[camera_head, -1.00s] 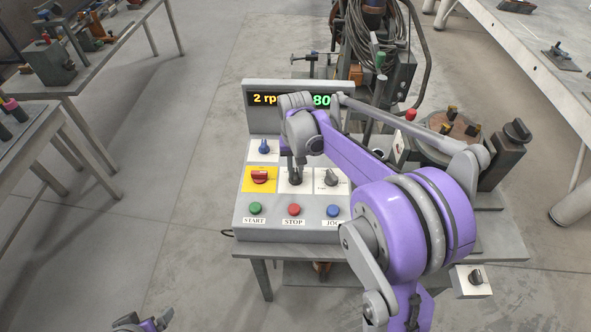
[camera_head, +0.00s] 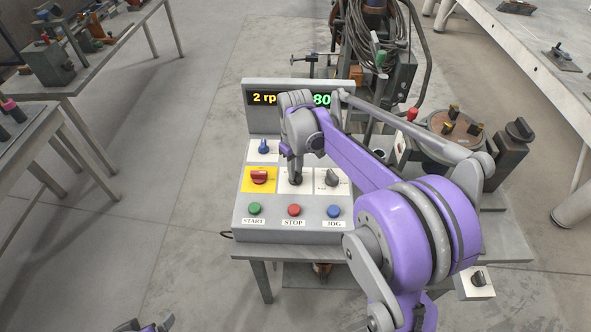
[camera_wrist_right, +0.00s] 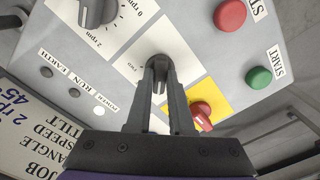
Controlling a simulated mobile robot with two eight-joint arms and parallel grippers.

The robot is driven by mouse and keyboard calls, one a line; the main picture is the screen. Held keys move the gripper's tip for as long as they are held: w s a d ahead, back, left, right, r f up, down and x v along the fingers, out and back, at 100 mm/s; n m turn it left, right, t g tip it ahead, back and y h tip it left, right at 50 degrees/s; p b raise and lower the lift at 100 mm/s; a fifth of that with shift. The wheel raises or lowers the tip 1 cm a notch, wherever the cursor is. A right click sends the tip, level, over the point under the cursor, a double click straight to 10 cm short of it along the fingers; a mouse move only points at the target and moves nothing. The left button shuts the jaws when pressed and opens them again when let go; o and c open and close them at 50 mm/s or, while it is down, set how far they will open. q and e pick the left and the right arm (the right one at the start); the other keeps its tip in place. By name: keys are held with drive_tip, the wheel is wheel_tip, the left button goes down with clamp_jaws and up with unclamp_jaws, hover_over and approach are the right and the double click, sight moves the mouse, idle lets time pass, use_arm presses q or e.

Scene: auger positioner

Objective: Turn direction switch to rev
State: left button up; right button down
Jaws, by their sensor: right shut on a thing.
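The direction switch is a dark knob on a white plate (camera_head: 286,187) in the middle of the grey control panel. My right gripper (camera_head: 296,178) reaches down onto it from above and hides most of the knob in the head view. In the right wrist view my right gripper's fingers (camera_wrist_right: 160,70) are closed around the dark knob (camera_wrist_right: 158,80). The plate's print beside it is only partly readable. Only a small part of my left arm's end (camera_head: 145,326) shows at the bottom edge, so its fingers cannot be made out.
A red knob (camera_head: 259,176) on a yellow plate is left of the switch, and a dark speed knob (camera_head: 331,178) is right. Green (camera_head: 255,209), red (camera_head: 294,210) and blue (camera_head: 333,211) buttons line the front. A blue-handled switch (camera_head: 264,147) is behind; the display (camera_head: 265,98) stands at the back.

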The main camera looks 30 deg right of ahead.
idle(0.3)
drive_tip(key=c, duration=0.8)
unclamp_jaws()
wheel_tip(320, 180, up, 11)
drive_tip(key=shift+p, duration=0.3)
drive_tip(key=shift+s, duration=0.1)
drive_tip(key=s+a+f+m+t, duration=0.1)
drive_tip(key=s+a+f, duration=0.4)
drive_tip(key=s, duration=0.5)
drive_tip(key=s+a+f+m+t, duration=0.1)
drive_tip(key=s+a+f+t, duration=0.3)
drive_tip(key=s, duration=0.7)
wheel_tip(320, 180, down, 2)
drive_tip(key=shift+a+f+m, duration=0.1)
drive_tip(key=shift+a+m, duration=0.2)
drive_tip(key=shift+a, duration=0.4)
